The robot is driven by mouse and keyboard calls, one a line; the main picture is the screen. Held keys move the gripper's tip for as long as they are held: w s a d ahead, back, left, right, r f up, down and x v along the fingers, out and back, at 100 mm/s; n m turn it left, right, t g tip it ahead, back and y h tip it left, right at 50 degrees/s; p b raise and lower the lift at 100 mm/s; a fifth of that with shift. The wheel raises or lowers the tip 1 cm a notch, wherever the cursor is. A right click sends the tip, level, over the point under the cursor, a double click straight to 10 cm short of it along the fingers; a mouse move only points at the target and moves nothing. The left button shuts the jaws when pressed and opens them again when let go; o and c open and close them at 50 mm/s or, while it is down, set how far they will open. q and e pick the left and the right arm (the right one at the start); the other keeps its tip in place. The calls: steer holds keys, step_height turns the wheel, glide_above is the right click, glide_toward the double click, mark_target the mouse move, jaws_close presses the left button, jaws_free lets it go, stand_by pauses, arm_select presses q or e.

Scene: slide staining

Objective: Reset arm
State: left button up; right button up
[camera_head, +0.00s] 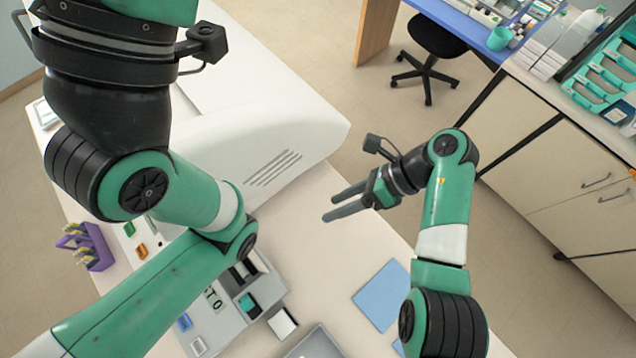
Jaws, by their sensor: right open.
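My right gripper (345,203) is in the middle of the head view, above the pale bench. Its two dark fingers point left and stand apart with nothing between them. My right arm rises from the bottom right and bends at the elbow. My left arm crosses the left side of the view and runs down out of the bottom left corner. My left gripper is not in the picture.
A white machine (275,150) stands behind my grippers. A grey staining station (230,318) sits partly behind my left arm. A blue mat (382,296) lies on the bench (325,270) at right. A purple rack (88,248) is at far left. The bench under my right gripper is clear.

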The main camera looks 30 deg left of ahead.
steer(key=shift+v, duration=1)
steer(key=shift+r, duration=0.15)
